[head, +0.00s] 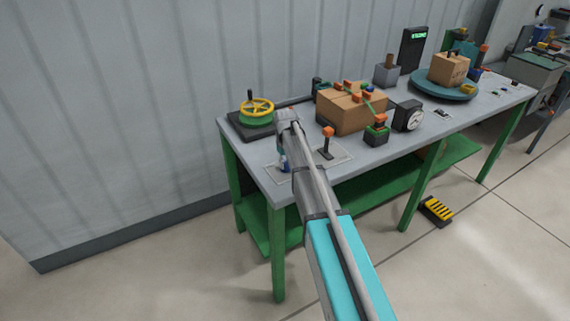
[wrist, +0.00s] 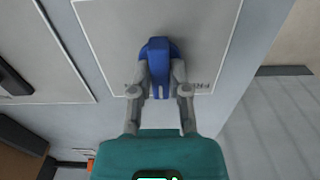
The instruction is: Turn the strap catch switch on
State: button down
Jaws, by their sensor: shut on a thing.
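A blue switch handle (wrist: 159,50) stands on a pale plate (wrist: 105,30) with dark lettering along one edge, partly hidden by my fingers. I take it to be the strap catch switch; its label is not readable. My gripper (wrist: 159,78) is shut on the handle, one grey finger on each side. In the head view the blue part (head: 284,161) shows at the bench's near left corner, beside my arm. My arm hides much of the gripper and plate there, so the switch's exact position cannot be told.
An orange-topped lever (head: 328,142) stands right of my arm. A yellow handwheel (head: 257,108) is behind on the left. A strapped cardboard box (head: 345,112), a dial gauge (head: 409,116) and a blue turntable (head: 444,88) are farther right on the bench (head: 245,150).

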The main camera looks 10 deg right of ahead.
jog(key=m, duration=0.4)
jog(key=shift+m, duration=0.4)
jog(key=m, duration=0.4)
dwell(0.5)
jog(key=c, duration=0.6)
grip_release()
jog(key=shift+n, duration=0.3)
